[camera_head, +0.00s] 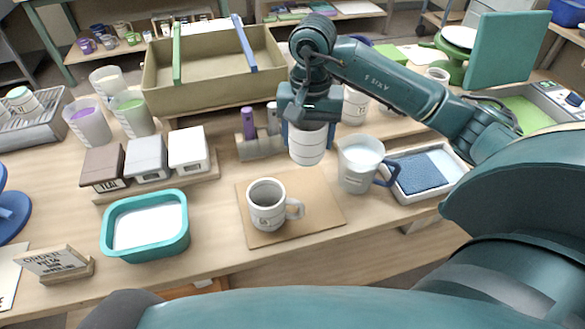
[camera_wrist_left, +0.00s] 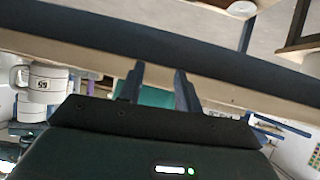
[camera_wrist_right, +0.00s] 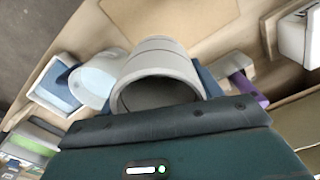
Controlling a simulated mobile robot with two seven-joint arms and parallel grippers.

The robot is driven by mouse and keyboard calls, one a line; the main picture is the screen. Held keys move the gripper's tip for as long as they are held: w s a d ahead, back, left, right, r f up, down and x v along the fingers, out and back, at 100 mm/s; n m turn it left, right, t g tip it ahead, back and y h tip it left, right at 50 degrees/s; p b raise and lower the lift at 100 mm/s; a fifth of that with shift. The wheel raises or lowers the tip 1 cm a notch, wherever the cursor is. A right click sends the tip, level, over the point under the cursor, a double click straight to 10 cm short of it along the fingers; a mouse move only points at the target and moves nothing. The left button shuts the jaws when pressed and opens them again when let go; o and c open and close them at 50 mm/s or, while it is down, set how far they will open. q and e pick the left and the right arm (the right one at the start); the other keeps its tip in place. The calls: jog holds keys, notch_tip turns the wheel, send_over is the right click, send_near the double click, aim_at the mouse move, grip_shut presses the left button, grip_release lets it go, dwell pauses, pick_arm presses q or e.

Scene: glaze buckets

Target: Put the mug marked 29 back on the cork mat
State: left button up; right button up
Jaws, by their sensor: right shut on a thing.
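My right gripper (camera_head: 308,136) is shut on a pale grey-white mug (camera_head: 307,148), held upright near the back edge of the cork mat (camera_head: 312,208). In the right wrist view the held mug's round mouth (camera_wrist_right: 156,88) faces the camera; no number can be read on it there. Another pale mug (camera_head: 267,204) stands upright on the mat, handle to the right; its mark is too small to read. In the left wrist view a mug (camera_wrist_left: 45,80) shows a two-digit mark that I cannot read surely. My left gripper (camera_wrist_left: 161,85) is open and empty.
A clear jug (camera_head: 358,165) with a blue handle stands just right of the held mug. A white tray with a blue pad (camera_head: 420,172) is beyond it. A teal tub (camera_head: 146,225) stands left of the mat. Small boxes (camera_head: 146,157) and a large bin (camera_head: 208,95) stand behind.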

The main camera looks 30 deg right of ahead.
notch_tip(320, 180, down, 5)
jog(key=shift+s+f, duration=0.1)
jog(key=shift+f+p, duration=0.3)
jog(key=shift+f, duration=0.3)
notch_tip(320, 180, down, 3)
jog(key=shift+f, duration=0.1)
pick_arm(q)
jog(key=shift+s, duration=0.2)
pick_arm(e)
jog(key=shift+f, duration=0.1)
jog(key=shift+f, duration=0.15)
jog(key=o, duration=1.2)
pick_arm(q)
jog(key=shift+a+f, duration=0.1)
jog(key=shift+a, duration=0.05)
